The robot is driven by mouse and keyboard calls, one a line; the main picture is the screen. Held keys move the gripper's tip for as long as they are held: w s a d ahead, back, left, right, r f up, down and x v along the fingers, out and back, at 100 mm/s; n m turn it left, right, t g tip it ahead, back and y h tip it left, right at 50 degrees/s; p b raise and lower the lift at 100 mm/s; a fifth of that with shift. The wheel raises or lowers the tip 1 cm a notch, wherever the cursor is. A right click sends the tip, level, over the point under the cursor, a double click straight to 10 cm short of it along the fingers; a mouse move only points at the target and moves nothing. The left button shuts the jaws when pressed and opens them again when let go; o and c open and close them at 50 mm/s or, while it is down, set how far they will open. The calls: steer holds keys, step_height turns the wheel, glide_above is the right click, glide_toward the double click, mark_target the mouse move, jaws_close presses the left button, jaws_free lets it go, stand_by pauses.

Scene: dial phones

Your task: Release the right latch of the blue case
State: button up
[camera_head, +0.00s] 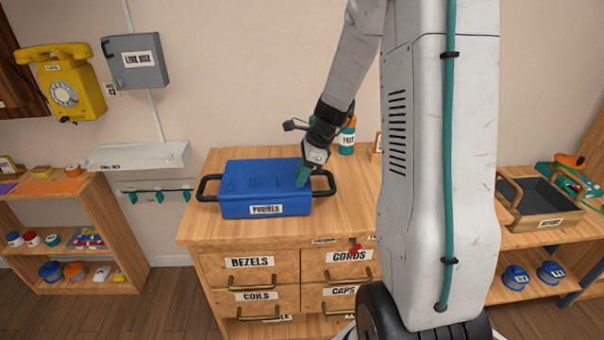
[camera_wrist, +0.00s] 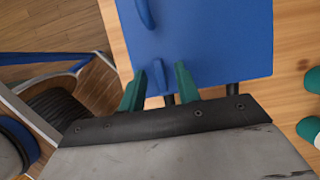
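The blue case (camera_head: 265,209) lies closed on the wooden cabinet, with a label on its front and a black handle at each end. My gripper (camera_head: 303,180) is at the case's right end, over its top edge. In the wrist view the blue case (camera_wrist: 205,35) fills the upper middle. A raised blue tab (camera_wrist: 158,76), which looks like the right latch, stands between the two green fingers of my gripper (camera_wrist: 159,68). The fingers are apart, with gaps visible on both sides of the tab. A second blue raised piece (camera_wrist: 145,12) is farther off. The latch is hidden in the head view.
The cabinet top (camera_head: 345,215) is clear in front and to the right of the case. A bottle (camera_head: 347,138) stands behind my gripper. A yellow phone (camera_head: 65,90) and grey box (camera_head: 134,61) hang on the wall. A tray (camera_head: 540,203) sits on the right shelf.

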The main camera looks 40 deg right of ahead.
jaws_close()
steer(key=shift+n, duration=0.3)
steer(key=n, duration=0.2)
steer(key=n+g, duration=0.1)
steer(key=shift+w+d+n+g, duration=0.1)
steer(key=shift+w+n+g, duration=0.05)
steer(key=shift+n+g, duration=0.2)
steer(key=n+g, duration=0.1)
steer(key=n, duration=0.3)
steer(key=shift+w+n+g+y, duration=0.1)
steer(key=shift+n+g+y, duration=0.15)
steer(key=shift+g+y, duration=0.15)
steer(key=n+g, duration=0.1)
steer(key=n, duration=0.1)
steer(key=n+h, duration=0.1)
steer(key=n, duration=0.2)
steer(key=shift+w+g, duration=0.15)
steer(key=shift+g, duration=0.2)
steer(key=shift+n+g+h, duration=0.5)
steer(key=shift+n, duration=1.5)
